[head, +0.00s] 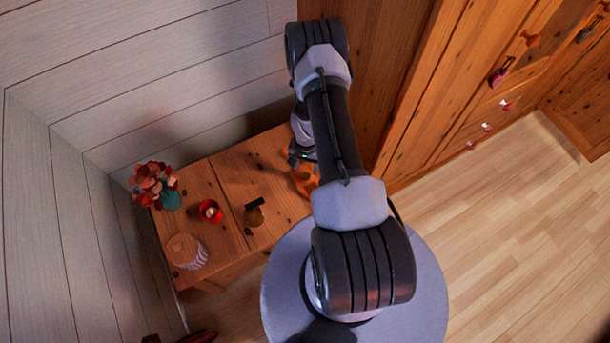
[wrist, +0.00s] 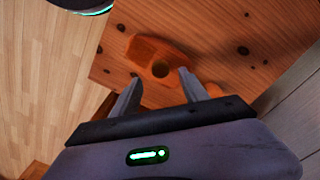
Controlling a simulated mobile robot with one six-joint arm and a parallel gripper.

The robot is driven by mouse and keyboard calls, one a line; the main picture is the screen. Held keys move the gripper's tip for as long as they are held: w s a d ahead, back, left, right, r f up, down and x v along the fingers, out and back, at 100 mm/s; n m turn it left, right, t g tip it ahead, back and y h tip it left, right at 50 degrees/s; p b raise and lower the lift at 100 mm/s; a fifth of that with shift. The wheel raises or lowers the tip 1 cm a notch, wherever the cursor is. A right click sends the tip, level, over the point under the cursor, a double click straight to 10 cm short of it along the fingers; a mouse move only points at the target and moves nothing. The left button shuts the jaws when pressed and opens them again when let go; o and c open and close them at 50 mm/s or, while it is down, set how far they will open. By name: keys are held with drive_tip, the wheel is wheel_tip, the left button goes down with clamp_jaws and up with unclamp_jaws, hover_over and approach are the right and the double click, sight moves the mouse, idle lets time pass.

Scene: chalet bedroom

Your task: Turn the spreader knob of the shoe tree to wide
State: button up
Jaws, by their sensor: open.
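The shoe tree is an orange wooden piece (wrist: 148,46) lying on the wooden cabinet top in the wrist view. Its round knob (wrist: 160,68), with a dark top, appears between and just beyond my fingertips. My gripper (wrist: 159,76) is open, with one finger on each side of the knob in the picture. I cannot tell whether either finger touches it. In the head view, part of the shoe tree (head: 304,182) shows beside my arm, below my gripper (head: 298,157). My arm hides the rest. The knob's setting cannot be read.
The cabinet top (head: 230,168) also holds a vase of red flowers (head: 171,199), a red candle (head: 210,212), a striped lidded jar (head: 188,252) and a small brown object with a black handle (head: 253,214). Plank walls border it behind and left. A tall wooden wardrobe (head: 420,110) stands right.

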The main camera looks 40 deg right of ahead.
sight(306, 175)
wheel_tip(306, 175, down, 5)
drive_tip(key=shift+b, duration=0.6)
clamp_jaws()
